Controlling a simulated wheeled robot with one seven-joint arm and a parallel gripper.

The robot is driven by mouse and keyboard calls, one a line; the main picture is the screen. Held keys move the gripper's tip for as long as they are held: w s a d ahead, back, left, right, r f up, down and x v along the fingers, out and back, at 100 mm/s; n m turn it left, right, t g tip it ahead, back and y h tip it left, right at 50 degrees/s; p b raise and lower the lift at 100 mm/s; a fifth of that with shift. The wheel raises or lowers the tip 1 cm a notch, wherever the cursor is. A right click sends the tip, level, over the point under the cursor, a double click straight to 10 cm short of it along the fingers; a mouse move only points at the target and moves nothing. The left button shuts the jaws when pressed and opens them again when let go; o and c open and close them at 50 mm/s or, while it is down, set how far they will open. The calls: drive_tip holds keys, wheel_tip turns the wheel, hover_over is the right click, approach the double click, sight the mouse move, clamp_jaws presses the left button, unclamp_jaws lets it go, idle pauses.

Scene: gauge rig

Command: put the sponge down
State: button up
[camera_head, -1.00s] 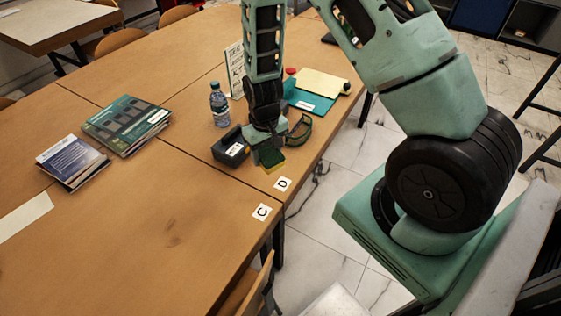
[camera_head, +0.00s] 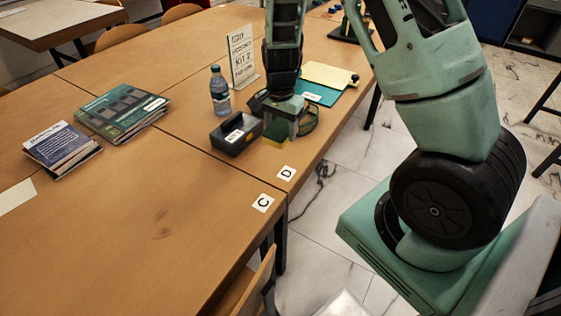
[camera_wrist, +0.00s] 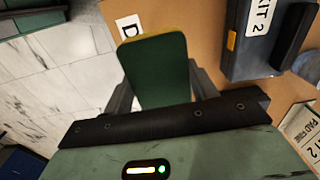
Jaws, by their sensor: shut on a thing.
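The sponge (camera_wrist: 157,72), dark green with a yellow layer at its far edge, is between the two fingers of my gripper (camera_wrist: 158,88) in the wrist view. In the head view my gripper (camera_head: 283,122) points down over the table close to its right edge, shut on the sponge (camera_head: 274,139), which is partly hidden. The sponge is right of the dark box and beyond the D card (camera_head: 286,173). I cannot tell whether its underside touches the table.
The dark labelled box (camera_head: 236,134) stands close on the left, with a bottle (camera_head: 220,93) and sign (camera_head: 242,58) behind. The table is bare around the C card (camera_head: 263,203).

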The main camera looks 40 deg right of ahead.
sight(281, 160)
wheel_tip(281, 160, down, 9)
drive_tip(key=shift+r, duration=0.1)
idle(0.3)
drive_tip(key=shift+f, duration=0.2)
drive_tip(key=o, duration=1.2)
